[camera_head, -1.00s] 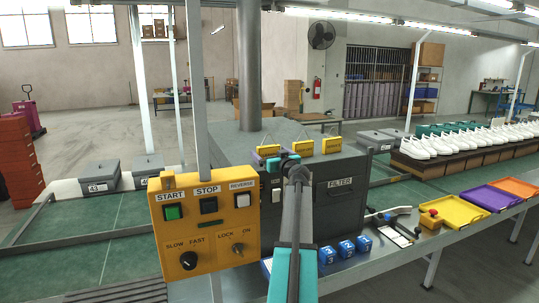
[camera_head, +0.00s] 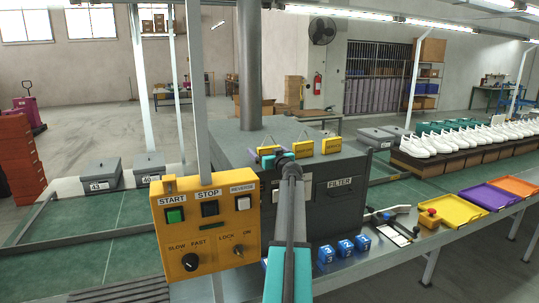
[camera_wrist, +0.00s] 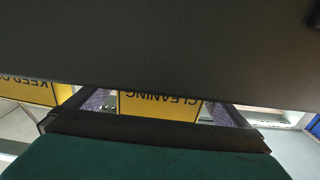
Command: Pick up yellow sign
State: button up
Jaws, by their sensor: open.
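Three small yellow signs with wire hangers stand in a row on the grey filter machine: the left sign (camera_head: 269,150), the middle sign (camera_head: 303,147) and the right sign (camera_head: 331,146). My gripper (camera_head: 272,158) is at the left sign and partly covers it. In the wrist view, a yellow sign reading "CLEANING" (camera_wrist: 160,106) shows between the two purple finger pads of my open gripper (camera_wrist: 157,108). Dark parts of my gripper hide its upper and lower edges. Another yellow sign, reading "KEEP" (camera_wrist: 28,91), is outside the fingers at the left.
The grey filter machine (camera_head: 335,205) bears the signs. A yellow control panel (camera_head: 205,222) stands in front at the left. Blue blocks (camera_head: 344,247), a red-button box (camera_head: 430,219) and coloured trays (camera_head: 455,212) lie on the bench at the right.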

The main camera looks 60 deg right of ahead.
dwell(0.4)
jog(key=c, duration=1.2)
jog(key=shift+o, duration=0.2)
jog(key=shift+r, duration=0.1)
jog(key=shift+r+b, duration=0.8)
jog(key=shift+r, duration=0.75)
jog(key=s+d+r+b+v, duration=0.1)
jog(key=b+v, duration=0.3)
jog(key=v, duration=1.2)
jog(key=shift+s+d+r+b, duration=0.15)
jog(key=shift+d+r+b, duration=0.2)
jog(key=shift+d+r, duration=0.1)
